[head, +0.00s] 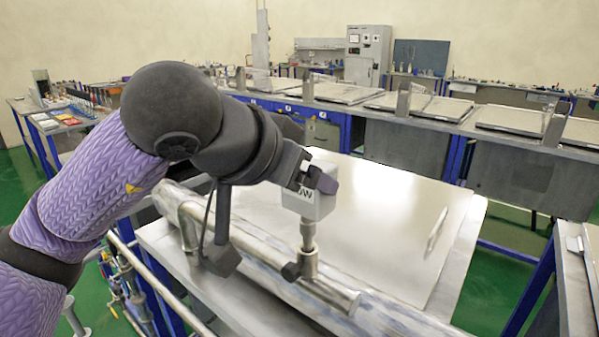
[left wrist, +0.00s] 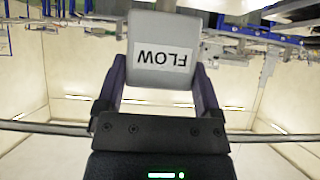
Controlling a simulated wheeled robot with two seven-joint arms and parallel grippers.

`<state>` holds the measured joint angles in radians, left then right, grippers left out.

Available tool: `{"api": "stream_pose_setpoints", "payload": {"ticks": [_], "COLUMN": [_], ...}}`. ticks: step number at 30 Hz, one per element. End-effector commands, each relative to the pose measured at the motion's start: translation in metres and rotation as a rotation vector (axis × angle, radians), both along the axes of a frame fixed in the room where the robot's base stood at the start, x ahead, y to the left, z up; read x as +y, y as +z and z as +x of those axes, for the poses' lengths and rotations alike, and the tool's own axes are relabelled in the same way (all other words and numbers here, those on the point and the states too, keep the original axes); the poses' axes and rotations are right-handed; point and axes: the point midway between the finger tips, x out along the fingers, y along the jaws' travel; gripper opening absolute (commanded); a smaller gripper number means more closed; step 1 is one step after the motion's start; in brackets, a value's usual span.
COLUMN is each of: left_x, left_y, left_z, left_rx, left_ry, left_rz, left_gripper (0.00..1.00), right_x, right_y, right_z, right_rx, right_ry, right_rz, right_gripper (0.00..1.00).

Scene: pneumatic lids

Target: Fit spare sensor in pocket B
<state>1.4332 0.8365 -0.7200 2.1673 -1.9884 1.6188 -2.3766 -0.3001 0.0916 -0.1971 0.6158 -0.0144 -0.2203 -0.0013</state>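A white box-shaped sensor (head: 309,201) marked FLOW is directly above a metal stem and fitting (head: 307,247) at the near end of a pipe. I cannot tell whether the sensor is joined to the stem. My left gripper (head: 318,178) comes at it from the upper left. In the left wrist view the sensor (left wrist: 160,46) fills the space between the fingers of my left gripper (left wrist: 160,85), its label upside down, and the fingers appear closed on its sides. No pocket marked B can be made out. My right gripper is not in view.
A shiny pipe (head: 262,252) runs along the near side of the white bench (head: 462,265). A large flat pale panel (head: 375,215) with a slim white handle (head: 437,231) covers most of the bench top. Blue-framed benches with flat lids (head: 510,119) stand behind.

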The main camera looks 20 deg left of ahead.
Motion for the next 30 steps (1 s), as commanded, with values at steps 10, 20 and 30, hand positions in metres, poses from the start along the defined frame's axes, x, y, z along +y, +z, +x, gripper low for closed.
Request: {"api": "stream_pose_setpoints", "payload": {"ticks": [10, 20, 30], "left_x": [0.001, 0.022, 0.027], "left_y": [0.003, 0.05, 0.059], "left_z": [-0.003, -0.061, -0.075], "left_rx": [-0.002, -0.006, 0.0], "left_ry": [0.001, 0.001, 0.0], "left_rz": [0.0, 0.0, 0.0], "left_gripper": [1.0, 1.0, 1.0], "right_x": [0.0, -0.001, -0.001], "right_y": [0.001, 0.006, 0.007], "right_z": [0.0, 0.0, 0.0], "right_rx": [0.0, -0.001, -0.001], "right_ry": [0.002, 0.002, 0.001], "right_rz": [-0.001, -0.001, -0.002], "right_gripper": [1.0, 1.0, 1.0]}}
